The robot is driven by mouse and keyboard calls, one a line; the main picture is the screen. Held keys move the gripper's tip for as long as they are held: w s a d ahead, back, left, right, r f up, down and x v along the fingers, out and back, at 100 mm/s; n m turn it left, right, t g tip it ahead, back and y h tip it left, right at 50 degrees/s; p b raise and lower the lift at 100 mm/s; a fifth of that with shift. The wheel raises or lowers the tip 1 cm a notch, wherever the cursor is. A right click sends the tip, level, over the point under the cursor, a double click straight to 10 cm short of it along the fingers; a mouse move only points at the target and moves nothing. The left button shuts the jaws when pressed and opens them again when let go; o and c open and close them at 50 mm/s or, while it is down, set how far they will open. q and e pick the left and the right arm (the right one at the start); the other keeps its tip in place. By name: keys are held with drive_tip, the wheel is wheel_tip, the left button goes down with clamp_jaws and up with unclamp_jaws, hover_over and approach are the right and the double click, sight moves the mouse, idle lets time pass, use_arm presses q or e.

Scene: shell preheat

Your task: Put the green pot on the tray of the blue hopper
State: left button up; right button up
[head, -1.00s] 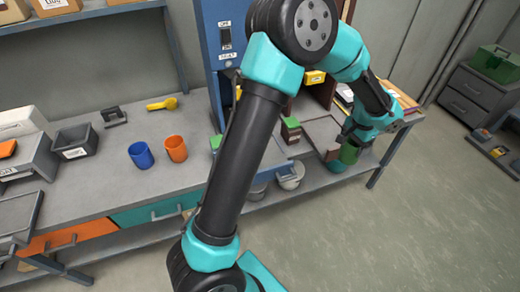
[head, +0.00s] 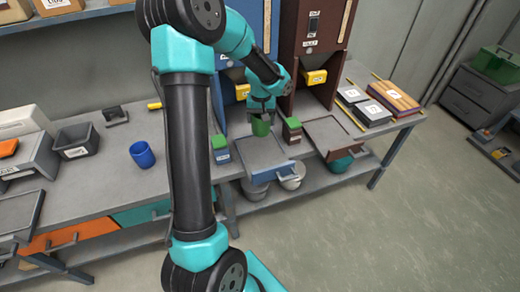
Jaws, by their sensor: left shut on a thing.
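The green pot (head: 261,127) is held by my left gripper (head: 263,117), which is shut on it. The pot is upright over the back part of the blue hopper's grey tray (head: 270,158); I cannot tell whether it touches the tray. The blue hopper (head: 266,20) stands behind, partly covered by my left arm. My right gripper is not in view.
The brown hopper (head: 315,45) with its own tray (head: 330,138) stands on the right. A green-topped block (head: 292,130) is between the trays, and another (head: 220,150) left of the blue hopper's tray. A blue cup (head: 142,154) stands on the bench.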

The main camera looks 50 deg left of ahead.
sight(260, 130)
use_arm(q)
drive_tip(key=shift+s+a, duration=0.15)
drive_tip(key=shift+a, duration=0.05)
drive_tip(key=shift+f, duration=3.1)
drive_tip(key=shift+f, duration=1.9)
drive_tip(key=shift+f, duration=0.1)
drive_tip(key=o, duration=0.9)
